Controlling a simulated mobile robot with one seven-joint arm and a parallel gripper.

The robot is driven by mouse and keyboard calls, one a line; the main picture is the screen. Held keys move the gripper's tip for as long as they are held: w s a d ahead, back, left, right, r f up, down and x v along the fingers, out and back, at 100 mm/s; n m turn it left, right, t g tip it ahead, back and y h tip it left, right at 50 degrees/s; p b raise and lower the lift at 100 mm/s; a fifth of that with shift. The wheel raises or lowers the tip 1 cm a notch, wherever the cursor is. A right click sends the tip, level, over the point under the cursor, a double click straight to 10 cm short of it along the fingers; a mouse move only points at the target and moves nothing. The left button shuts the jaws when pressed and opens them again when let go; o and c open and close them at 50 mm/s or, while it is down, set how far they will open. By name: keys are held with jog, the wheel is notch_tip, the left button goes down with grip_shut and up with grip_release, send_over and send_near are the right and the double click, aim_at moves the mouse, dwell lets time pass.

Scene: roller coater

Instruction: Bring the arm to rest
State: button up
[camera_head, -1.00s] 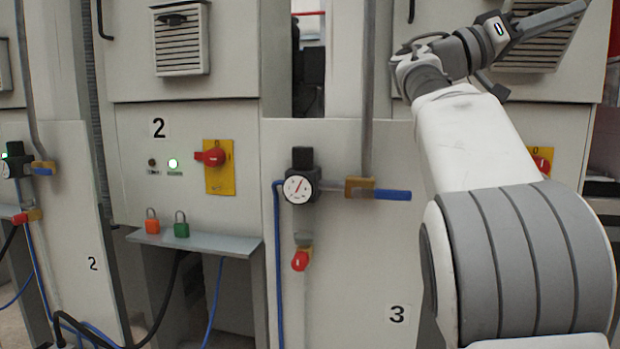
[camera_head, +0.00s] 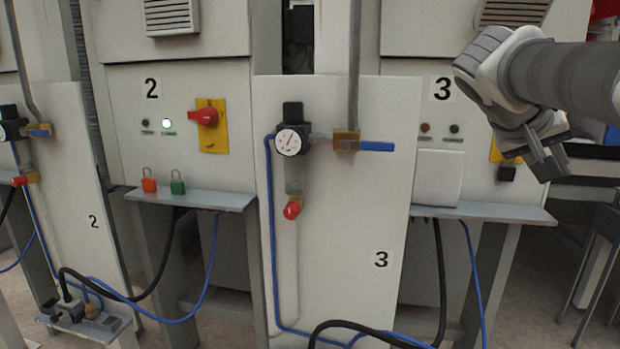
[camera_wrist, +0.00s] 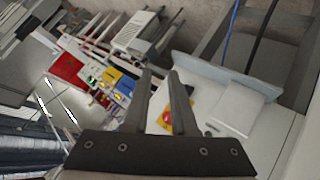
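My gripper (camera_head: 548,165) is at the right of the head view, at the end of my raised arm. It hangs in front of the station 3 panel (camera_head: 470,168) and partly hides a yellow switch plate there. In the wrist view, my gripper's two dark fingers (camera_wrist: 160,72) stand apart with a gap between them. Nothing is held in the gap. A yellow plate with a red switch (camera_wrist: 176,118) shows behind the fingers, away from them.
A grey shelf (camera_head: 497,213) juts out below the station 3 panel, near my gripper. The station 2 shelf (camera_head: 218,200) bears an orange padlock (camera_head: 149,185) and a green padlock (camera_head: 177,187). A pressure gauge (camera_head: 289,141) and blue-handled valve (camera_head: 376,146) stick out between the stations.

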jog(key=s+a+f+n+t+y, duration=0.1)
jog(key=s+a+f+n+y, duration=0.3)
jog(key=s+a+f, duration=0.55)
jog(key=s+a+f+n+y, duration=0.1)
jog(key=s+a+f+y, duration=0.5)
jog(key=a+f, duration=0.65)
notch_tip(320, 180, up, 22)
jog(key=p, duration=2.2)
jog(key=shift+w+a, duration=0.15)
jog(key=shift+a, duration=0.1)
